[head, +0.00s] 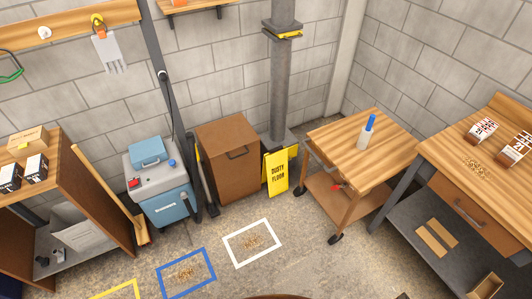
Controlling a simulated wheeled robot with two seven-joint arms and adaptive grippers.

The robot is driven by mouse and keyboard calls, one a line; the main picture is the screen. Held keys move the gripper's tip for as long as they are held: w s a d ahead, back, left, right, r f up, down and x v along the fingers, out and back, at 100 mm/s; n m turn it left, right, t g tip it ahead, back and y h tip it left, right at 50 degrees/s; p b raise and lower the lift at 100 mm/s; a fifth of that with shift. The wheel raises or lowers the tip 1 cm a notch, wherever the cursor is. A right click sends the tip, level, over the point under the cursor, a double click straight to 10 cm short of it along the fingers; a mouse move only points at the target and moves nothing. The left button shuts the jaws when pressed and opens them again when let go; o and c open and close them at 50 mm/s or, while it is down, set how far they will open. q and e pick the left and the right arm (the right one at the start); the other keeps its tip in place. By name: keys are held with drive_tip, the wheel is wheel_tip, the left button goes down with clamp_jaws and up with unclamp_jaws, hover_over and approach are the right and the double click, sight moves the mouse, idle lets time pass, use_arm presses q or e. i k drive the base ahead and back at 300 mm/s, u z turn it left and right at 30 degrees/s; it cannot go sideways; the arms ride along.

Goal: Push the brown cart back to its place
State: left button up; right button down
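A brown two-tier cart (312,190) with a light wood top (345,131) stands upright on dark casters, right of the middle in the head view. A clear bottle with a blue cap (365,134) stands on its top. A small red item (336,188) shows at its lower shelf. The cart is close to the workbench on its right; whether they touch is unclear. Neither of my grippers is in view.
A yellow "dusty floor" sign (278,171) and a brown cabinet (228,163) stand left of the cart. A workbench (450,169) is at right. White (231,256), blue (160,279) and yellow floor outlines lie in front. Open floor lies ahead of the cart.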

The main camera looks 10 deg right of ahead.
sight(390, 151)
drive_tip(key=u, duration=0.3)
drive_tip(key=i, duration=0.9)
drive_tip(key=z, duration=2.7)
